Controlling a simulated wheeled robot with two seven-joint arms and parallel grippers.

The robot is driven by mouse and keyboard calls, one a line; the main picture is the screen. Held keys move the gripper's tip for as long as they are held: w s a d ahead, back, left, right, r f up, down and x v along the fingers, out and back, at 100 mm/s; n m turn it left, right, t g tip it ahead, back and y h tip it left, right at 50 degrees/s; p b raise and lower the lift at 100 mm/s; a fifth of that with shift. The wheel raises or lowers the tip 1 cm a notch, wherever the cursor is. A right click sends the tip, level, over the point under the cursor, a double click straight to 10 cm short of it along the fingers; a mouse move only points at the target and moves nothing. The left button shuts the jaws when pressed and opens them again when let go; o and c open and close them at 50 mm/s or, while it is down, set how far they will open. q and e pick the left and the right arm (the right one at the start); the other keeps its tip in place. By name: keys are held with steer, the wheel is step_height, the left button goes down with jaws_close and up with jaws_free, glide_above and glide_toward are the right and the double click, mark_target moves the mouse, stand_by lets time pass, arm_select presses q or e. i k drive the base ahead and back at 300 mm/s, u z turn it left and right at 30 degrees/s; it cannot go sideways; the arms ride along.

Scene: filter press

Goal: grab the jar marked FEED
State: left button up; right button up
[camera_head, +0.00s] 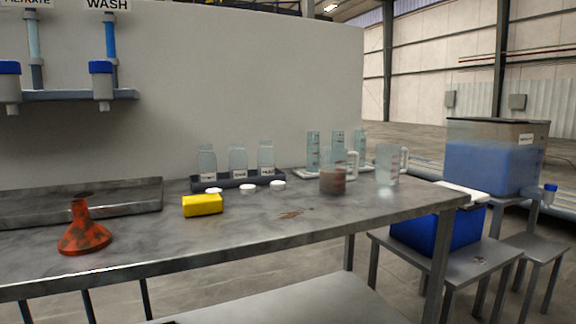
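Three clear glass jars stand in a dark rack (226,183) at the back of the metal table. They are the left jar (207,160), the middle jar (238,158) and the right jar (266,155). Each has a small white label, too small to read, so I cannot tell which is marked FEED. They look empty and have no lids on. Three white lids, the left (214,190), middle (247,189) and right (278,185), lie on the table in front of the rack. Neither of my grippers is in view.
A metal tray (130,200) lies left. The front middle is mostly clear, with a brown stain.

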mark_target(265, 156)
steer(key=z, duration=0.55)
steer(key=i, duration=0.7)
steer(key=u, duration=1.8)
